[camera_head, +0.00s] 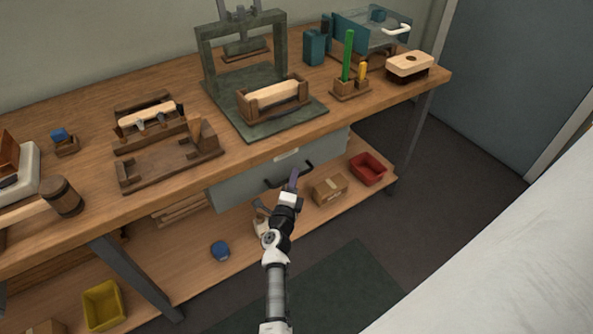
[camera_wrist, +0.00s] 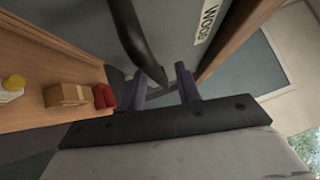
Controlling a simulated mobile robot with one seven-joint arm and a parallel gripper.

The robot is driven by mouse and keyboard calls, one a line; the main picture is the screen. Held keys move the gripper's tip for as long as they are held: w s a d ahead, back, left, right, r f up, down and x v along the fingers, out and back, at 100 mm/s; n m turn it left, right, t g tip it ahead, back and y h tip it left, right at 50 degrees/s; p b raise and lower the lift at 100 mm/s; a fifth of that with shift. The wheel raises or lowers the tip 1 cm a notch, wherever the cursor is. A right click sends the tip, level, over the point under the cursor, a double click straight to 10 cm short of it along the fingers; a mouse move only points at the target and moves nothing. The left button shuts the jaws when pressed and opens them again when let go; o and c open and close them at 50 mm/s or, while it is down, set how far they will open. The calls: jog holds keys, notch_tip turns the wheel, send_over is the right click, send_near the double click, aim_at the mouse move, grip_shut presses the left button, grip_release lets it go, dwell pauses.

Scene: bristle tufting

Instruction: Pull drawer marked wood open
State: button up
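The grey drawer (camera_head: 235,187) hangs under the front edge of the workbench and looks shut. Its label reads WOOD (camera_wrist: 207,22) in the wrist view. Its black bar handle (camera_head: 274,184) shows in the head view, partly hidden by my gripper; it also shows in the wrist view (camera_wrist: 134,40). My gripper (camera_head: 294,176) is at the right part of the handle. In the wrist view its two purple fingers (camera_wrist: 164,84) are apart, with the handle's near end showing between or just beyond them. I cannot tell whether they touch it.
The workbench top (camera_head: 200,195) overhangs the drawer. A lower shelf holds a cardboard box (camera_head: 330,190), a red bin (camera_head: 368,168), a blue item (camera_head: 220,250) and a yellow bin (camera_head: 104,304). The floor in front is clear, with a dark mat (camera_head: 345,290). A white surface (camera_head: 500,270) lies at right.

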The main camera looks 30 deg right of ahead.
jog(key=shift+w+d, duration=0.35)
grip_shut()
